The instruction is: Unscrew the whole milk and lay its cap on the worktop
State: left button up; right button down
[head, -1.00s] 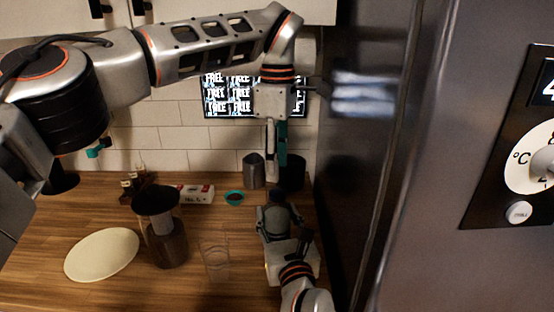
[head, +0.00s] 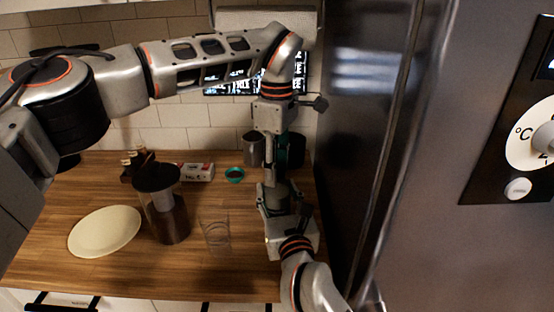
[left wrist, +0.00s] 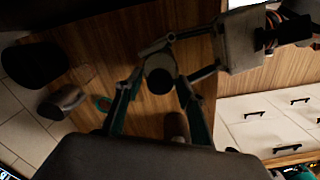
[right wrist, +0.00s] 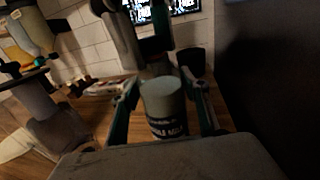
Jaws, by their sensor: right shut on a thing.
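The whole milk (right wrist: 165,108) is a pale bottle with a dark label band, standing between the fingers of my right gripper (right wrist: 163,100) in the right wrist view. My right gripper is shut on its body; in the head view the gripper (head: 285,208) hides most of the bottle. The dark round cap (left wrist: 159,81) shows from above in the left wrist view. My left gripper (left wrist: 159,76) points down over it, its teal fingers apart on either side. In the head view the left gripper (head: 274,165) is directly above the right one.
A black-lidded jar (head: 162,205), a clear glass (head: 215,235) and a cream plate (head: 105,231) stand to the left on the wooden worktop (head: 60,205). A teal bowl (head: 235,175), a white box (head: 198,172) and a grey canister (head: 254,150) are behind. A tall steel appliance (head: 385,150) bounds the right.

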pick_arm(q)
grip_shut()
jog(key=n, duration=0.6)
jog(key=shift+n, duration=0.4)
jog(key=shift+r, duration=0.1)
dwell(0.7)
jog(key=shift+o, duration=0.4)
grip_release()
